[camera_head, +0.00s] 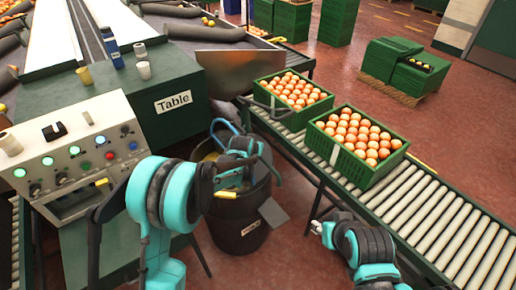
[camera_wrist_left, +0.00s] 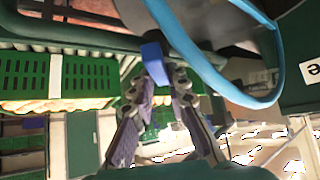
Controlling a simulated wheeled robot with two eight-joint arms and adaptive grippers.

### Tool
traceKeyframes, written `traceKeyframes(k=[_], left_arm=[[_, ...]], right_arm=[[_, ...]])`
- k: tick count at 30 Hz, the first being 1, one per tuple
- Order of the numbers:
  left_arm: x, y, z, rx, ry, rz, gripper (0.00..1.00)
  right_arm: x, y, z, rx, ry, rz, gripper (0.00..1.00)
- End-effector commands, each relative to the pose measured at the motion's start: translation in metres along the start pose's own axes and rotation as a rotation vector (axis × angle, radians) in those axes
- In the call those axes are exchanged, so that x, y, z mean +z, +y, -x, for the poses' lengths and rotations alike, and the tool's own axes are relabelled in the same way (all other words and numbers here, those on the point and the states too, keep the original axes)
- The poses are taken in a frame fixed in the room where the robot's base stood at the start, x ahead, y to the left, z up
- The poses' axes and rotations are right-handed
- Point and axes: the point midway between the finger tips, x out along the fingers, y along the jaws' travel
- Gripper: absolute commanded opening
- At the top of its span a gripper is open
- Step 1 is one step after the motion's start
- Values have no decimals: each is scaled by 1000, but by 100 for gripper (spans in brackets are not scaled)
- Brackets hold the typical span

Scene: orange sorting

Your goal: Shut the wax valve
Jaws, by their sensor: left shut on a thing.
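A small blue handle (camera_wrist_left: 152,52), which looks like the wax valve's lever, sits between the fingertips of my left gripper (camera_wrist_left: 158,78) in the left wrist view. The fingers are closed on it, below a dark pipe. A large blue hoop (camera_wrist_left: 262,98) curves close by on the right. In the head view my left gripper (camera_head: 240,146) is over the black bin (camera_head: 240,228), beside the sorting machine. The arm hides the handle there. My right gripper (camera_head: 318,228) is low beside the roller conveyor, apart from the valve; its fingers are too small to read.
Two green crates of oranges (camera_head: 330,153) (camera_head: 262,92) stand on the roller conveyor (camera_head: 440,215).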

Motion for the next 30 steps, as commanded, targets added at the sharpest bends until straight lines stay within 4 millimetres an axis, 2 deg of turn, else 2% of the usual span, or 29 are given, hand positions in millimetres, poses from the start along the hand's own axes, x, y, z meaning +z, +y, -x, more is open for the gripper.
traceKeyframes(k=[18, 30], left_arm=[[-2, -10, -2, 377, -3, -376, 0], [-2, -11, -3, 488, -5, -490, 0]], right_arm=[[-4, 0, 6, 0, 0, 0, 40], [-5, 0, 8, 0, 0, 0, 40]])
